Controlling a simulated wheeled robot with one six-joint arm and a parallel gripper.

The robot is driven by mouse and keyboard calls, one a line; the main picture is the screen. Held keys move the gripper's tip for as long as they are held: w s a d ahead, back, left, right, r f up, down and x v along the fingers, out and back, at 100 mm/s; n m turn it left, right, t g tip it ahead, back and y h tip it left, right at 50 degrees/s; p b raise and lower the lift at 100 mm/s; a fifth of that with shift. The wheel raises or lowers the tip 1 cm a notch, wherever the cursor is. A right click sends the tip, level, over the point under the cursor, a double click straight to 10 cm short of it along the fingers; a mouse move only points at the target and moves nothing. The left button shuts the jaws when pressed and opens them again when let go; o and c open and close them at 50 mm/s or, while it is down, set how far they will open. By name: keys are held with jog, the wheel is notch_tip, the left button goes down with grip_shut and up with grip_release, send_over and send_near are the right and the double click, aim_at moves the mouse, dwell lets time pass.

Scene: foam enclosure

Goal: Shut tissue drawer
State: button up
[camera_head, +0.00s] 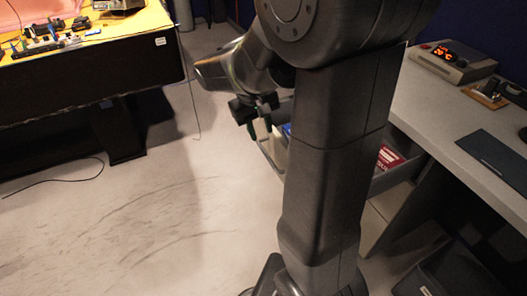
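A grey drawer (403,178) stands pulled out from under the grey desk on the right. My arm hides its middle; its far left end shows left of the arm. A red packet with white lettering (389,157) lies inside at the right. Something blue (287,129) and something pale show inside at the left end. My gripper (258,130) points down at the drawer's left end, by its rim. Whether it touches the drawer, and whether its fingers are apart, I cannot tell.
The grey desk (455,120) carries a device with a lit red display (447,56) and a dark mat (497,158). A dark bin (450,275) stands below it. A yellow-topped table (110,32) with small parts is at the left. The pale floor (150,220) between is mostly clear, with a cable.

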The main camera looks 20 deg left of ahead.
aim_at(267, 155)
jog(key=f, duration=0.3)
jog(key=w+f, duration=0.1)
jog(key=f, duration=0.2)
jog(key=d+f+b, duration=0.1)
jog(key=f, duration=0.2)
jog(key=shift+w+d, duration=0.1)
jog(key=shift+w, duration=0.1)
grip_shut()
